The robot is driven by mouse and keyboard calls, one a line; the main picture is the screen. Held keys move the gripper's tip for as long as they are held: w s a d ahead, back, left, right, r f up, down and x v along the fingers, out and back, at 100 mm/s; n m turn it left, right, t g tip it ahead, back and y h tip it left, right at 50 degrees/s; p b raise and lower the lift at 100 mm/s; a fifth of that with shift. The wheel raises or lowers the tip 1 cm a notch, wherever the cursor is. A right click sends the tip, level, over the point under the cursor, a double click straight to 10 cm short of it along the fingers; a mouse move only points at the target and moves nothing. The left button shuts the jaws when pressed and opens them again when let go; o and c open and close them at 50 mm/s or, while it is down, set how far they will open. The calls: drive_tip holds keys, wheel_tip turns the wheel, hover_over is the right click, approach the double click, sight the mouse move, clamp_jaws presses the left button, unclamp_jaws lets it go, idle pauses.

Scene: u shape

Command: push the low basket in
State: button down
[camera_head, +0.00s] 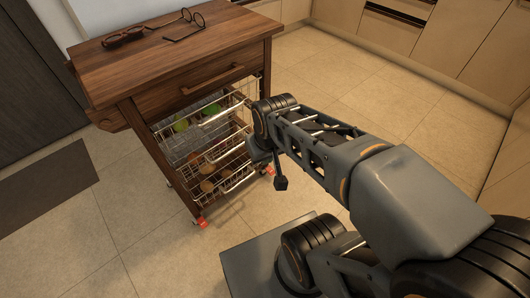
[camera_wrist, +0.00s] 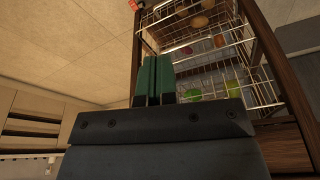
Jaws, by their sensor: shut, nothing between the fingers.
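The low wire basket (camera_head: 222,178) sits in the bottom of a wooden cart and holds several brownish round items. Its front rim and handle appear to stick out past the cart's front. In the wrist view, which is upside down, the low basket (camera_wrist: 205,18) is at the top. My gripper (camera_head: 281,183) is just right of the basket's front in the head view, partly hidden by my wrist. In the wrist view my gripper (camera_wrist: 156,62) has its green fingers shut together and empty, near the basket fronts; contact cannot be told.
An upper wire basket (camera_head: 205,114) with green items hangs above, below a closed wooden drawer (camera_head: 200,88). Glasses (camera_head: 184,26) lie on the cart top. The cart has red casters (camera_head: 201,222). A dark mat (camera_head: 45,185) lies left; open tiled floor surrounds the cart.

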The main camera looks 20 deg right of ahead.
drive_tip(key=w+d+f+m+t+h, duration=0.25)
drive_tip(key=w+d+f+m, duration=0.45)
drive_tip(key=w+d+f, duration=0.75)
wheel_tip(320, 180, down, 20)
drive_tip(key=w+r+m+t+y+p, duration=0.1)
drive_tip(key=m+t+y, duration=0.35)
drive_tip(key=m, duration=0.25)
drive_tip(key=a+r+b+x, duration=0.1)
drive_tip(key=b+x, duration=0.4)
drive_tip(key=x, duration=0.8)
drive_tip(key=shift+w+a+g+y, duration=0.3)
drive_tip(key=shift+w+a+y, duration=0.1)
drive_tip(key=shift+w+a, duration=0.25)
drive_tip(key=shift+f, duration=0.1)
